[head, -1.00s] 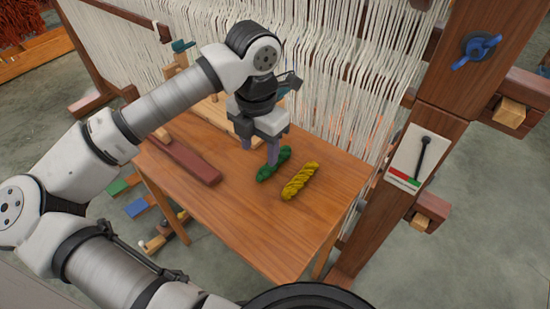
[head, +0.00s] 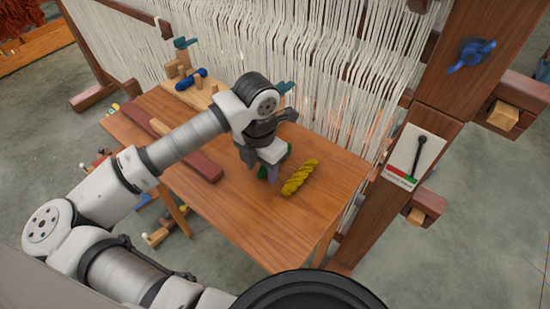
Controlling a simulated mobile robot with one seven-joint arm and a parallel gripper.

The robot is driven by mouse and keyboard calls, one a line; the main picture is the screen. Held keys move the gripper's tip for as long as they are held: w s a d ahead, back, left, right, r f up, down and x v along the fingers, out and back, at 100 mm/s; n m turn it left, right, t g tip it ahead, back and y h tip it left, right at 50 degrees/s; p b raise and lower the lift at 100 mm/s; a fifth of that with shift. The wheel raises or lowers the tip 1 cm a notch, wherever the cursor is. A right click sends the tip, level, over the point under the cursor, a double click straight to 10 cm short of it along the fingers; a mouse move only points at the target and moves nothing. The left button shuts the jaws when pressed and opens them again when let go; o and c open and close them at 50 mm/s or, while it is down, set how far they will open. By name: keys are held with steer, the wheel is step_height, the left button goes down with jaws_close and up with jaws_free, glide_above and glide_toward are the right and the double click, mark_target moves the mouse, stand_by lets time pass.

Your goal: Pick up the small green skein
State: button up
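The small green skein (head: 262,173) lies on the wooden table, mostly hidden behind my gripper. Only bits of green show beside the fingers and behind the hand. My gripper (head: 271,177) points down at the skein, its fingertips low near the tabletop. One purplish-grey finger shows clearly; the other is hard to make out, so I cannot tell whether the fingers are closed on the skein. A twisted yellow skein (head: 299,177) lies close by on the right, apart from the gripper.
The table (head: 235,222) is bare toward its front. A dark red wooden piece (head: 192,157) lies left of the gripper. A blue skein (head: 190,80) is on a pegged board at the back. The loom's white warp threads (head: 330,60) rise behind, with a thick post (head: 428,140) at right.

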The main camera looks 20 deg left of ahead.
steer(key=c, duration=0.9)
